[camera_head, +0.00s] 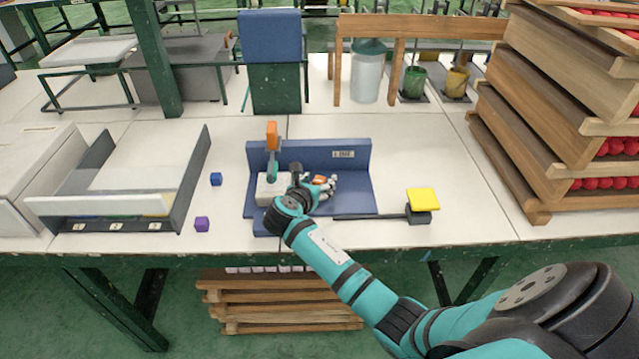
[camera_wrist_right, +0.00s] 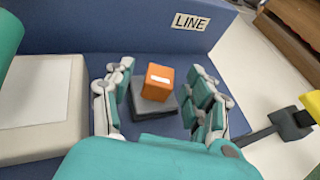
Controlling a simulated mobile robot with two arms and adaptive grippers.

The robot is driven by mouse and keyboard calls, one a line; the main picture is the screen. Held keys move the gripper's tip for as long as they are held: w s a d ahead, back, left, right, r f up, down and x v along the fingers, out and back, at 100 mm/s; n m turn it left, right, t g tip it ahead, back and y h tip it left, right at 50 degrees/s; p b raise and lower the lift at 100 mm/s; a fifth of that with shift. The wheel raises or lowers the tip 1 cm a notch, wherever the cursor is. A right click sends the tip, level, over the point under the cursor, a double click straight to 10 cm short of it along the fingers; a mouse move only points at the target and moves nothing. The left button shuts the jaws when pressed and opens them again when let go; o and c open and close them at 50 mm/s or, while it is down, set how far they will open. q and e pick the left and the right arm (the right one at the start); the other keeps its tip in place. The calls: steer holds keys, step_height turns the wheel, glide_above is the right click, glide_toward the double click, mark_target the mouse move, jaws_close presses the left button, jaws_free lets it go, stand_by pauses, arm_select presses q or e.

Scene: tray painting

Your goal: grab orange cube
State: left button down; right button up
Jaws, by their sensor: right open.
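The orange cube (camera_wrist_right: 157,84), with a small white label on top, sits on a dark grey block (camera_wrist_right: 140,106) in front of the blue panel marked LINE in the right wrist view. My right gripper (camera_wrist_right: 161,72) is open, with one finger on each side of the cube; I see gaps between the fingers and the cube. In the head view the cube (camera_head: 319,179) is small and partly hidden by my right gripper (camera_head: 325,186) over the blue stand. My left gripper is not in view.
A teal upright with an orange top (camera_head: 272,135) stands just left of the gripper by a pale box (camera_head: 263,190). A yellow pad (camera_head: 423,198) on a dark bar lies right.

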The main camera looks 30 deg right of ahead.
steer(key=c, duration=1)
steer(key=shift+r, duration=0.15)
